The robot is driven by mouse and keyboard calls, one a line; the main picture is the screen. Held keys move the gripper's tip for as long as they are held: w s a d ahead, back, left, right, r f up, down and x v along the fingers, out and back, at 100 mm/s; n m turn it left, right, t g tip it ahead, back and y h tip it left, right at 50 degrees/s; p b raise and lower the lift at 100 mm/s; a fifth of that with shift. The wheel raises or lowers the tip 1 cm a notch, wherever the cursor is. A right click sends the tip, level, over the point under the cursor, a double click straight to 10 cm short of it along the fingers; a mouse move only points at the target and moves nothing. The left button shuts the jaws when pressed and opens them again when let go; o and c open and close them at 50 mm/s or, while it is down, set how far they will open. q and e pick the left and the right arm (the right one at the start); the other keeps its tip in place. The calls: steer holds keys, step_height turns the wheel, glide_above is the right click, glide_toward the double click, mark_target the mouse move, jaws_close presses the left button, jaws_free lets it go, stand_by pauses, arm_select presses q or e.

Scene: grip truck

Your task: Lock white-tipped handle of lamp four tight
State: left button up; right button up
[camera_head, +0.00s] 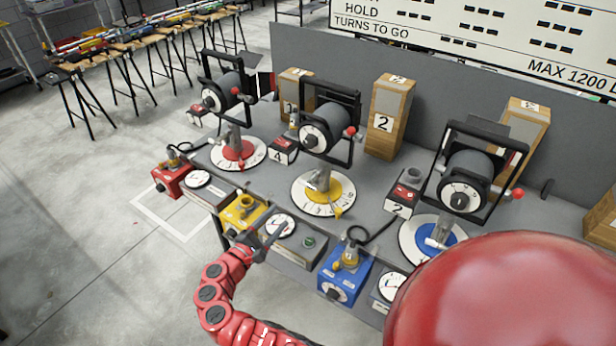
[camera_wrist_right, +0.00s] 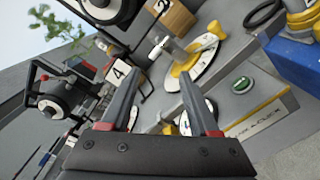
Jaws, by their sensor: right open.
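The middle lamp (camera_head: 326,130) is black in a black frame and stands on a grey post above a white numbered dial with a yellow centre (camera_head: 318,190). A box marked 4 (camera_head: 283,152) stands to its left. A short handle with a pale tip (camera_wrist_right: 166,46) shows at the post's foot in the right wrist view, beside a yellow handle (camera_wrist_right: 200,50). My right gripper (camera_head: 271,240) is open and empty, in front of this dial and apart from it. Its two fingers (camera_wrist_right: 162,82) point towards the dial in the wrist view. My left gripper is not visible.
Similar lamps stand left over a red dial (camera_head: 238,152) and right over a blue dial (camera_head: 438,238). Yellow (camera_head: 243,214), red (camera_head: 168,178) and blue (camera_head: 345,272) boxes and gauges line the bench front. Wooden blocks (camera_head: 390,115) stand behind. The floor at left has free room.

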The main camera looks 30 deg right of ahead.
steer(key=p, duration=0.1)
glide_toward(308, 184)
steer(key=x, duration=0.6)
steer(key=f+b+x, duration=0.1)
steer(key=x, duration=0.2)
steer(key=shift+w+d, duration=0.1)
steer(key=shift+d, duration=0.05)
steer(key=shift+w+d+r, duration=0.1)
steer(key=shift+w+d, duration=0.05)
steer(key=shift+d, duration=0.25)
steer(key=shift+c, duration=0.2)
